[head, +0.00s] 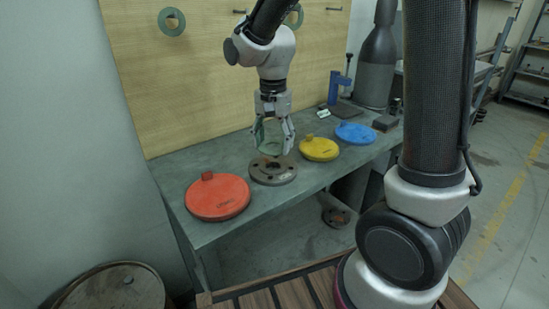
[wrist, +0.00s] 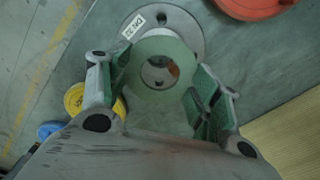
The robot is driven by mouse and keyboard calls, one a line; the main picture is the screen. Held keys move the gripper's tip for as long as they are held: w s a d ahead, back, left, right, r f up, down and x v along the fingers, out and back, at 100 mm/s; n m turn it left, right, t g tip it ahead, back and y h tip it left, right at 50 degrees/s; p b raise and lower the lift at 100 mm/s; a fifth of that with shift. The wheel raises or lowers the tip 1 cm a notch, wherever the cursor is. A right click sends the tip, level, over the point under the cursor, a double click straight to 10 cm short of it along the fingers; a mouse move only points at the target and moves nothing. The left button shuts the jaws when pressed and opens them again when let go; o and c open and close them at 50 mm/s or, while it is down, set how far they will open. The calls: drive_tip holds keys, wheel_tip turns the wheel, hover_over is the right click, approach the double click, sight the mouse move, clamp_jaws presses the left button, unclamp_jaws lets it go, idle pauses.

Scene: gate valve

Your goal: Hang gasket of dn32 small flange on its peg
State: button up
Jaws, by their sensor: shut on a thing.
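My gripper (head: 273,147) is shut on a flat green ring gasket (wrist: 160,102), held between its two fingers. In the head view the gasket (head: 267,146) shows as a green piece between the fingers, just above a grey-brown round flange (head: 273,176) on the bench. In the wrist view the flange (wrist: 190,25) lies beyond the gasket, with a white label that seems to read DN32. On the back board, bare pegs (head: 240,12) and (head: 334,9) stick out. The arm partly hides the board, and I cannot tell which peg is the gasket's own.
Green rings hang on the board at left (head: 163,27) and behind the arm (head: 299,17). A red disc (head: 217,199), a yellow disc (head: 319,151) and a blue disc (head: 355,134) lie on the grey bench (head: 180,170). A blue stand (head: 335,88) and grey cylinder are at the back right.

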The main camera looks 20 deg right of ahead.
sight(273, 166)
drive_tip(key=shift+f, duration=2.6)
drive_tip(key=shift+f, duration=0.4)
drive_tip(key=o, duration=0.8)
drive_tip(key=shift+o, duration=0.2)
